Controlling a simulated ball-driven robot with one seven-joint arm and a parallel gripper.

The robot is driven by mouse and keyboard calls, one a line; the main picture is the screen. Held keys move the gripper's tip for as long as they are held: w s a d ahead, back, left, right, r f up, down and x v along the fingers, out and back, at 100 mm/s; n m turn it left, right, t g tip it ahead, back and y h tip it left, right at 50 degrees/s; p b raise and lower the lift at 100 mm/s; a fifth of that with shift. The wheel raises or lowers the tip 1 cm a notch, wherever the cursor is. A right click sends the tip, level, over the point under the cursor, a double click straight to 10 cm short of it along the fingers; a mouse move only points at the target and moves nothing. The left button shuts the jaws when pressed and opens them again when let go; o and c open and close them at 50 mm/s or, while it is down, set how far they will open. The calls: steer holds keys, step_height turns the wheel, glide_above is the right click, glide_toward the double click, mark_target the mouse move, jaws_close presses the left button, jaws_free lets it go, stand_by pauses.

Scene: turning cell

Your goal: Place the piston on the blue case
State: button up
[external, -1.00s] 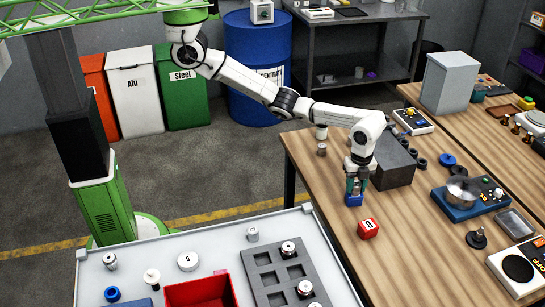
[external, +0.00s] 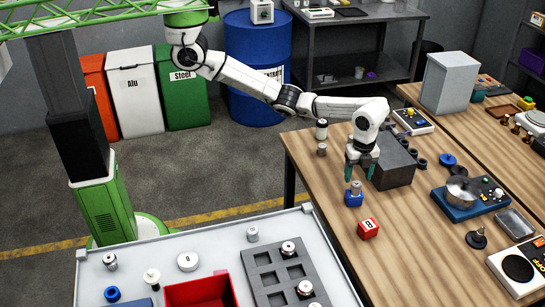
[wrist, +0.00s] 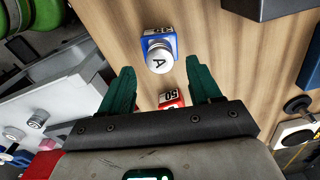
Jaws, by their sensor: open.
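The piston (external: 356,187) is a small silver cylinder standing upright on top of the blue case (external: 353,200), on the wooden table. In the wrist view the piston (wrist: 160,58) shows a flat top marked "A", with the blue case (wrist: 157,36) under it. My gripper (external: 360,176) is open and empty, just above the piston and apart from it. In the wrist view its two green fingers (wrist: 161,72) are spread wide, with nothing between them.
A red case (external: 368,229) sits in front of the blue one. A dark grey block (external: 392,168) stands close on the right, behind my gripper. A blue scale (external: 466,203) is further right. A grey tray (external: 262,256) with silver parts lies front left.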

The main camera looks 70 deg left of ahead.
mark_target(356, 183)
step_height(356, 183, up, 7)
stand_by(0.3)
